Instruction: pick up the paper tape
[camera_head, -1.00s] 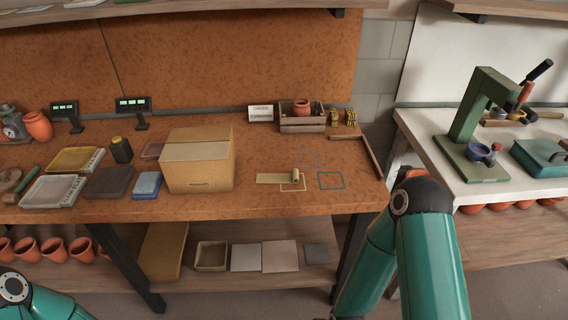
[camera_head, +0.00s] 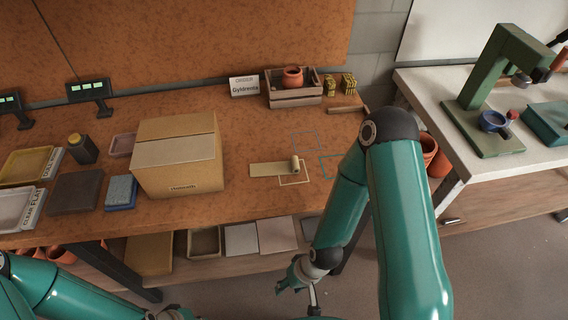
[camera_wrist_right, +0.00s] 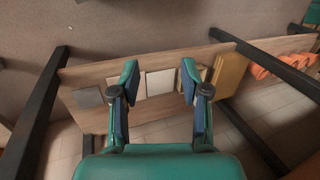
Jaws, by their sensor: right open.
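The paper tape (camera_head: 271,169) is a small cream roll with a strip unrolled to its left. It lies on the workbench (camera_head: 240,207), to the right of the cardboard box, with its roll end inside a pale outlined square. My right gripper (camera_head: 300,275) is low in front of the bench, below its top and apart from the tape. In the right wrist view my right gripper (camera_wrist_right: 159,78) is open and empty, facing the lower shelf; the tape does not show there. Only a small part of my left gripper (camera_head: 173,313) shows at the bottom edge.
The cardboard box (camera_head: 178,175) stands left of the tape. A wooden crate (camera_head: 295,98) with a terracotta pot is behind it. The lower shelf (camera_head: 263,260) under the bench holds flat tiles. Bare benchtop lies around the tape.

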